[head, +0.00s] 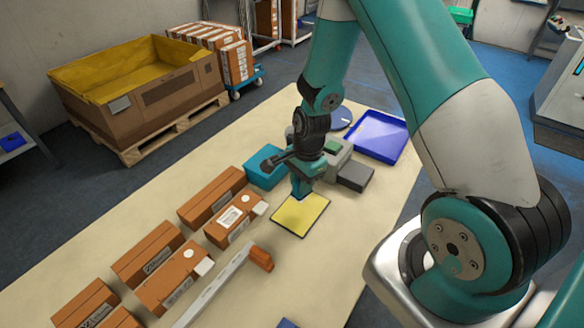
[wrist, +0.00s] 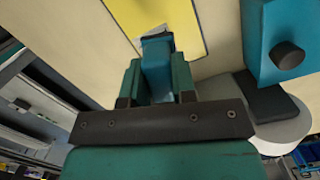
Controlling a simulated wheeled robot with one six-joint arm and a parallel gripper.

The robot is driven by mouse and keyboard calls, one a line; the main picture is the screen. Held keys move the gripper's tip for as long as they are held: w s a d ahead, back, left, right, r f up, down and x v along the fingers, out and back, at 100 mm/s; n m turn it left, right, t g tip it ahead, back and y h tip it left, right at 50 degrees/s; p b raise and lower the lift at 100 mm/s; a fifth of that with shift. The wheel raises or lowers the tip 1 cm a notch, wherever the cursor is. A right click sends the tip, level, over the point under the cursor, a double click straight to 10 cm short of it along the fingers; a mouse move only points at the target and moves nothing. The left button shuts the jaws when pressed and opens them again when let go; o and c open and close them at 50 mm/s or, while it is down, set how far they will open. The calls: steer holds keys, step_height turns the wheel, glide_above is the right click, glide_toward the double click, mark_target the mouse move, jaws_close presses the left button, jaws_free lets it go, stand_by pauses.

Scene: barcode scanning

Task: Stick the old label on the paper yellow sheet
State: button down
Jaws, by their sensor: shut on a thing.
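The yellow paper sheet (head: 302,215) lies flat on the cream table. It also shows at the top of the wrist view (wrist: 187,14). My gripper (head: 301,192) points down at the sheet's back edge. In the wrist view its green fingers (wrist: 157,82) are shut on a blue piece (wrist: 157,58), whose tip is over or against the sheet's edge. A pale whitish patch (wrist: 140,15) shows beside that tip, against the yellow. It looks like the label, but I cannot tell whether it is held or lies on the sheet. The head view hides the contact.
Several brown boxes (head: 160,250) stand in rows on the left of the table. A long grey bar with an orange end (head: 260,257) lies in front of the sheet. A teal box (head: 264,165), grey device (head: 338,158), dark block (head: 355,176) and blue tray (head: 377,136) stand behind.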

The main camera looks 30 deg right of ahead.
steer(key=b, duration=0.5)
glide_above(301, 210)
steer(key=shift+w+f, duration=0.1)
steer(key=shift+f, duration=2.8)
steer(key=shift+f, duration=0.65)
steer(key=shift+r, duration=0.1)
steer(key=shift+r+p, duration=2.7)
steer(key=shift+r, duration=0.75)
